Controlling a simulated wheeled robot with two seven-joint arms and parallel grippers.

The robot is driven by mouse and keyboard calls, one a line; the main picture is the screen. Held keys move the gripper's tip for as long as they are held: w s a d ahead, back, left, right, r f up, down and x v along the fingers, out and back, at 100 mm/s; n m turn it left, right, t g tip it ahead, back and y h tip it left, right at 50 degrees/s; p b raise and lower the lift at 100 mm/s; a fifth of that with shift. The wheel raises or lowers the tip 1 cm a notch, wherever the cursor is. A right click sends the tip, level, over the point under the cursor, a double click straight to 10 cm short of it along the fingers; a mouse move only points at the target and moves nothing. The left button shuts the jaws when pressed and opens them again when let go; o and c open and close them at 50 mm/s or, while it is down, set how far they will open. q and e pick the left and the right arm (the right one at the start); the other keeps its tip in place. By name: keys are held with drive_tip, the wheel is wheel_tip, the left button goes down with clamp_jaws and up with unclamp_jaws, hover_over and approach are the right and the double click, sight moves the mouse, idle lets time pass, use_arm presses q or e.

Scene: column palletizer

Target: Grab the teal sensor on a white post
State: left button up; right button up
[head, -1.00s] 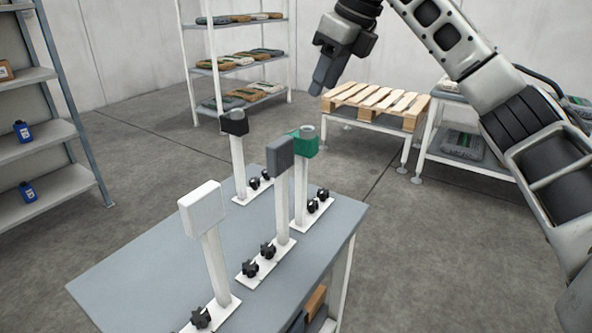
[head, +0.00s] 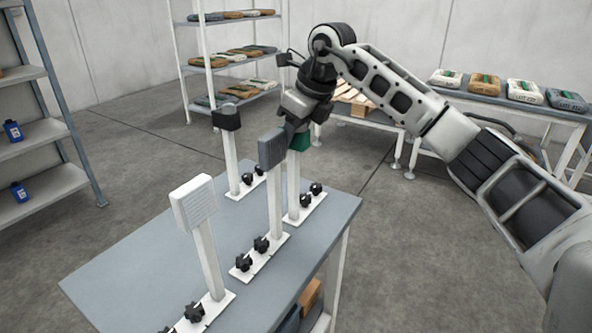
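The teal sensor (head: 300,142) sits on its white post (head: 293,185) at the back right of the grey table (head: 130,270). My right gripper (head: 303,130) points down over the teal sensor from above, with dark fingers on its left and right sides. The fingers and the grey sensor hide much of the teal one. I cannot tell whether the fingers touch it. My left gripper is not in view.
A dark grey sensor (head: 271,149) on a post stands close in front of the teal one. A black sensor (head: 227,117) stands behind left, and a white sensor (head: 194,201) nearer. Black knobs sit on the post bases. Shelves and a pallet (head: 352,104) stand behind.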

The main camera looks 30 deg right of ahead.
clamp_jaws()
drive_tip(key=shift+r, duration=0.15)
